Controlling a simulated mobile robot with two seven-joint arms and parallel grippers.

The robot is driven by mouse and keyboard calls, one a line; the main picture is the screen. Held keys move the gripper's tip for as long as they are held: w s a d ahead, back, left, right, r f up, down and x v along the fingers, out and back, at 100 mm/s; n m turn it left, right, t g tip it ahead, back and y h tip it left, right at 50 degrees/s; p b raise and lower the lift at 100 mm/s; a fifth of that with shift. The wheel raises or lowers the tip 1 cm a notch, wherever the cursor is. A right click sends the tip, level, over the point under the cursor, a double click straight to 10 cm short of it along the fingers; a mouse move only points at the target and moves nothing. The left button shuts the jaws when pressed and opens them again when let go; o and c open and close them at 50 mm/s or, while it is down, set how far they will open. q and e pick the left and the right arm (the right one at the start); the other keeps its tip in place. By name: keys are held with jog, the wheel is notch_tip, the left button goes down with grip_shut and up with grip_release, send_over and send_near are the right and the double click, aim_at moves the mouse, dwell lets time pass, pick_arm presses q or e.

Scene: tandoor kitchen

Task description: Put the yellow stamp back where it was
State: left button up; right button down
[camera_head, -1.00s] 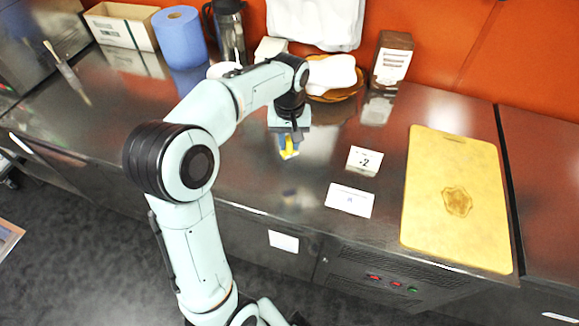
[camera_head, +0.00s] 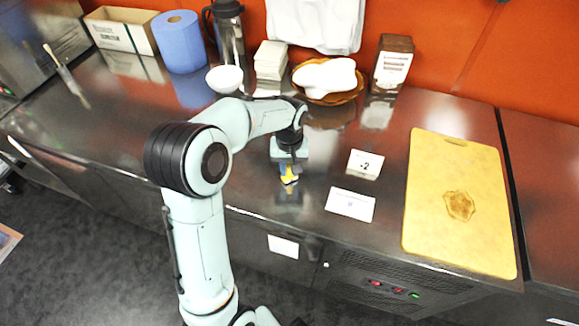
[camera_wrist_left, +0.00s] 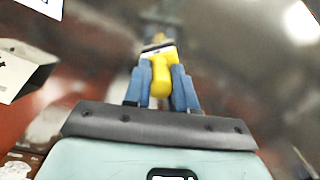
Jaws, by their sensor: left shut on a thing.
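The yellow stamp (camera_head: 289,179) is between the fingers of my left gripper (camera_head: 287,172), low over the steel counter or touching it; I cannot tell which. In the left wrist view the yellow stamp (camera_wrist_left: 161,76) stands between the two blue fingers of my left gripper (camera_wrist_left: 160,88), which is shut on it. The stamp's lower end is partly hidden and blurred. To its right in the head view stand a small white card marked -2 (camera_head: 365,164) and a flat white card (camera_head: 350,204). My right gripper is not in view.
A yellow cutting board (camera_head: 435,200) with a brown mark lies at the right. A basket (camera_head: 345,97) with a white cloth, a white bowl (camera_head: 225,79), a blue paper roll (camera_head: 180,42) and a brown box (camera_head: 392,62) stand along the back. The counter left of my arm is mostly clear.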

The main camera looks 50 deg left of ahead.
pick_arm(q)
jog(key=shift+f, duration=0.2)
jog(key=o, duration=0.8)
jog(key=shift+o, duration=0.2)
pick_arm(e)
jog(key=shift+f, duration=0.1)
pick_arm(q)
jog(key=shift+r, duration=0.15)
jog(key=shift+r, duration=0.3)
notch_tip(320, 180, up, 11)
jog(key=shift+f+p, duration=0.2)
jog(key=shift+p, duration=0.55)
jog(key=shift+r, duration=0.5)
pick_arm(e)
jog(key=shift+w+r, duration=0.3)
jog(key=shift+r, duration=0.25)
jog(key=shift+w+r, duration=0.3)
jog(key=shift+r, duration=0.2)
